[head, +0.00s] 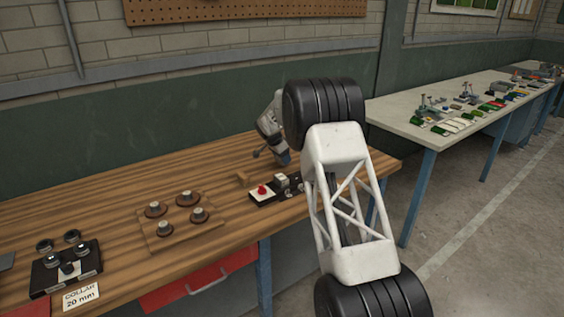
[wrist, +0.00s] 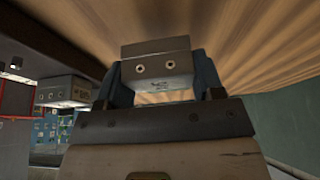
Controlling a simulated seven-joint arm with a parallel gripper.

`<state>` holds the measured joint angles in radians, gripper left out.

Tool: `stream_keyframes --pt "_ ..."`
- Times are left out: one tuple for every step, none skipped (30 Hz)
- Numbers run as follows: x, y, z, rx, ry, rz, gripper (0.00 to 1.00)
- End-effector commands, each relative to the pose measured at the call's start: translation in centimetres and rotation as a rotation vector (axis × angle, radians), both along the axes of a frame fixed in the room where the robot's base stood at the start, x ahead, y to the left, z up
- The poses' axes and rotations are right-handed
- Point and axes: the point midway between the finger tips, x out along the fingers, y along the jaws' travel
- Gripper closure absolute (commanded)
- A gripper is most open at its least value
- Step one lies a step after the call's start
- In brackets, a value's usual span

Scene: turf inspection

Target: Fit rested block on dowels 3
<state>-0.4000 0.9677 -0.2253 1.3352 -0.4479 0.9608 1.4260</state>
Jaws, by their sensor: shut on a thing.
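In the wrist view my gripper (wrist: 157,76) is shut on a grey block (wrist: 155,62), with one blue-grey finger on each side. The block's face towards the camera has two small round holes. In the head view my gripper (head: 283,158) is over the back right of the wooden bench, partly behind my own arm. The held block cannot be made out clearly there. A black base (head: 262,201) with a pale grey block-like piece (head: 282,181) is just below and in front of the gripper. I cannot clearly make out any dowels for the block.
The bench (head: 120,205) carries a red button (head: 262,190), a small wooden piece (head: 241,178), a wooden board (head: 165,241) with several round collared posts, and a black rack (head: 88,266) behind a collar label (head: 81,296). Another grey block-like thing (wrist: 62,91) shows in the wrist view.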

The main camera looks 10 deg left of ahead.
Motion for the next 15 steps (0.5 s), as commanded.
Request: stream_keyframes --pt "0.1 0.0 1.0 0.002 -0.005 0.000 0.66" --pt "0.1 0.0 1.5 0.002 -0.005 0.000 0.66" --pt "0.1 0.0 2.2 0.002 -0.005 0.000 0.66" --pt "0.1 0.0 2.6 0.002 -0.005 0.000 0.66" --pt "0.1 0.0 3.0 0.001 -0.004 0.000 0.66" --pt "0.1 0.0 3.6 0.001 -0.004 0.000 0.66" --pt "0.1 0.0 4.1 0.001 -0.004 0.000 0.66" --pt "0.1 0.0 4.5 0.002 -0.004 0.001 0.66" --pt "0.1 0.0 5.0 0.002 -0.004 0.001 0.66" --pt "0.1 0.0 5.4 0.002 -0.003 0.000 0.66" --pt "0.1 0.0 5.7 0.002 -0.003 0.000 0.66" --pt "0.1 0.0 6.1 0.001 -0.003 -0.001 0.66" --pt "0.1 0.0 6.4 0.002 -0.003 -0.001 0.66" --pt "0.1 0.0 6.6 0.002 -0.003 -0.001 0.66" --pt "0.1 0.0 6.9 0.002 -0.003 0.000 0.66"
